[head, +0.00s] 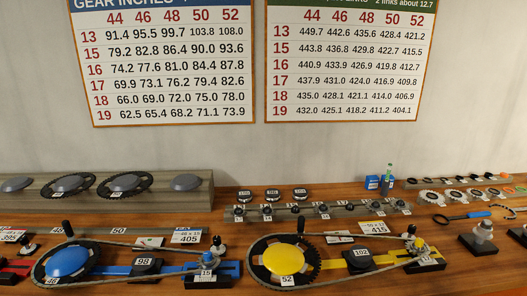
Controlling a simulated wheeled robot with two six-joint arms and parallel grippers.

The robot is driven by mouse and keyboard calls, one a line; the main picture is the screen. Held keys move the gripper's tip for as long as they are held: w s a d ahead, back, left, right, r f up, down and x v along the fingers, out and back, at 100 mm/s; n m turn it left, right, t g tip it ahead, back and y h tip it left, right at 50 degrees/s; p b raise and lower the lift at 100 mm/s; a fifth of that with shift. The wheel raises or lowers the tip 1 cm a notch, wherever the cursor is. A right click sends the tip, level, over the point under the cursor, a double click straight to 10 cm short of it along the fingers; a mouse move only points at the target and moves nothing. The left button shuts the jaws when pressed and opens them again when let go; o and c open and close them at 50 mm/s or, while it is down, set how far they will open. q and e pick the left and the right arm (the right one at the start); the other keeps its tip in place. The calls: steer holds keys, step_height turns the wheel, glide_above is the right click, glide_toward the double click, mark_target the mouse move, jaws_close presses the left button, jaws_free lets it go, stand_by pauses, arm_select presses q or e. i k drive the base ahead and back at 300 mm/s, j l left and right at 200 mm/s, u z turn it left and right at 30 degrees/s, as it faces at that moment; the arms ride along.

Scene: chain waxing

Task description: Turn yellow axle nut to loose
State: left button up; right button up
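The yellow rig stands on the bench at the lower right of centre in the head view. Its large chainring (286,261) has a yellow centre and a tag reading 52, and a chain (345,238) runs from it to the right end. A yellow bar (392,259) extends right to a small axle assembly. A small yellow knob-like part there, seemingly the axle nut (417,244), is too small to tell loose from tight. Neither of my grippers is in view.
Black blocks (362,258) sit inside the chain loops. A rack of small cogs (321,211) lies behind. A stand with a pale part (484,235) and a blue-handled tool (459,217) are at right.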

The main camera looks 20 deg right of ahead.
mark_target(419, 243)
steer(key=z, duration=1.6)
steer(key=j, duration=0.2)
